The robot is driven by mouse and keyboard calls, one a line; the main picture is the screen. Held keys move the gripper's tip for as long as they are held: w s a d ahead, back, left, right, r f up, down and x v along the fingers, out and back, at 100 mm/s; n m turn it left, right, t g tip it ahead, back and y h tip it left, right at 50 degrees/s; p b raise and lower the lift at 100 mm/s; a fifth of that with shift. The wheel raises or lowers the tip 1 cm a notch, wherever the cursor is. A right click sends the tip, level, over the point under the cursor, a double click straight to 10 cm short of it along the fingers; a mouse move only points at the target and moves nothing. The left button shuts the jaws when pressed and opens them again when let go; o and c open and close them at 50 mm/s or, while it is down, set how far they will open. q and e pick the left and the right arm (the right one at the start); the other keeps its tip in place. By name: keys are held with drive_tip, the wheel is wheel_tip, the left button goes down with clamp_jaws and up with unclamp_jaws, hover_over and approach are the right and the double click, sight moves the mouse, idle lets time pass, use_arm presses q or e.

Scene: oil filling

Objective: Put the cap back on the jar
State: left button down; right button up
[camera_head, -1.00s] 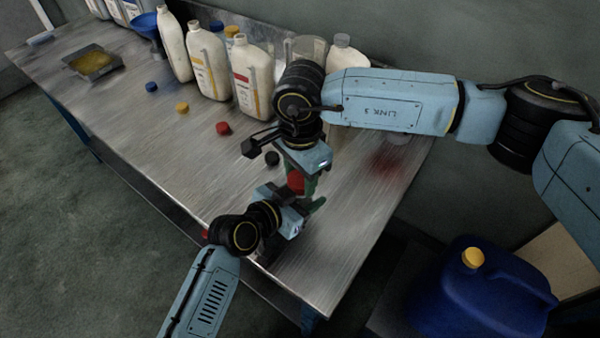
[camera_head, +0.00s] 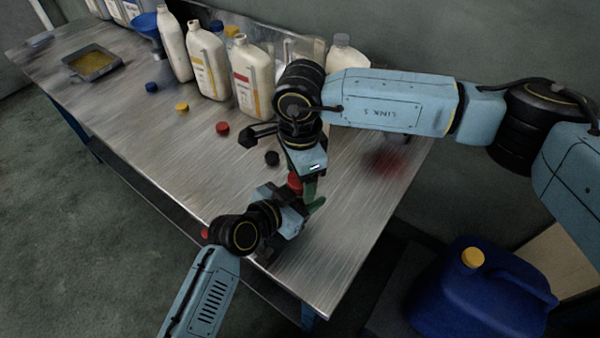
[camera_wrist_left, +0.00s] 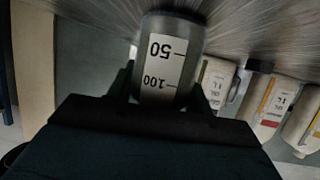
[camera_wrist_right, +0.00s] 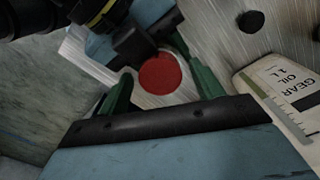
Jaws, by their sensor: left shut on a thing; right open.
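A grey jar with a white label marked 50 and 100 (camera_wrist_left: 160,65) stands between my left gripper's fingers in the left wrist view. My left gripper (camera_wrist_left: 163,88) is shut on it; it also shows in the head view (camera_head: 305,212), near the table's front edge. A round red cap (camera_wrist_right: 158,73) shows face-on between the green fingers of my right gripper (camera_wrist_right: 160,90). The right gripper is open, with a finger on either side of the cap. In the head view the cap (camera_head: 295,182) appears at the jar's top, but the jar is hidden, so its seating cannot be told.
On the metal table (camera_head: 350,235) lie loose black (camera_head: 271,158), red (camera_head: 222,128), yellow (camera_head: 182,107) and blue (camera_head: 151,87) caps. Several white bottles (camera_head: 252,80) stand at the back. A tray (camera_head: 90,63) is at the far left. A blue canister (camera_head: 480,290) stands right of the table.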

drive_tip(key=shift+r, duration=2.25)
drive_tip(key=o, duration=0.5)
drive_tip(key=shift+o, duration=0.2)
drive_tip(key=shift+r, duration=0.1)
wheel_tip(320, 180, up, 12)
use_arm(q)
drive_tip(key=c, duration=0.5)
unclamp_jaws()
